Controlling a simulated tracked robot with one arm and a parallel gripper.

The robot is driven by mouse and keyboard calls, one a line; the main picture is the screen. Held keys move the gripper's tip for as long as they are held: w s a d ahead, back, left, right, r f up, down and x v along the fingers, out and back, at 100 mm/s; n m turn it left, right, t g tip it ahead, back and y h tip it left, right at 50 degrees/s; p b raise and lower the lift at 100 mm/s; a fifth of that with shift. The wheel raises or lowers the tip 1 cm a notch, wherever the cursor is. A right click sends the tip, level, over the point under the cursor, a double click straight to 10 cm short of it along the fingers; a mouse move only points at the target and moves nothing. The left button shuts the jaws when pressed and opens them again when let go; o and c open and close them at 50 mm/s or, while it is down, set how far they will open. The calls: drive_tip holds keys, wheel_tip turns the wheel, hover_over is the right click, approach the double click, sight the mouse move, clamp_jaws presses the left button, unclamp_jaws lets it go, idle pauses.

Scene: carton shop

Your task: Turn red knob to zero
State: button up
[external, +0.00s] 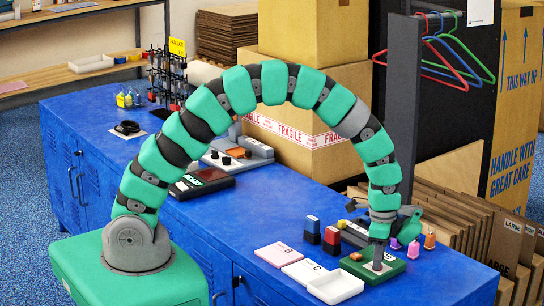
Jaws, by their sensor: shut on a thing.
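My gripper (378,256) points straight down over a small green board (394,270) at the right front of the blue bench. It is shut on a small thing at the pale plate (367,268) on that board. The fingers hide most of what they hold, so its colour and any scale or zero mark cannot be read. No red knob shows clearly. A grey device (255,148) with dark knobs stands further back, partly behind my arm.
Small coloured bottles (430,240) stand close behind the gripper. Flat cartons (470,225) lean at the right. The bench's front left is clear.

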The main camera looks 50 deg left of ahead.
idle(0.3)
drive_tip(key=o, duration=1)
wheel_tip(320, 180, up, 14)
drive_tip(key=shift+f+p, duration=0.15)
drive_tip(key=shift+p, duration=0.3)
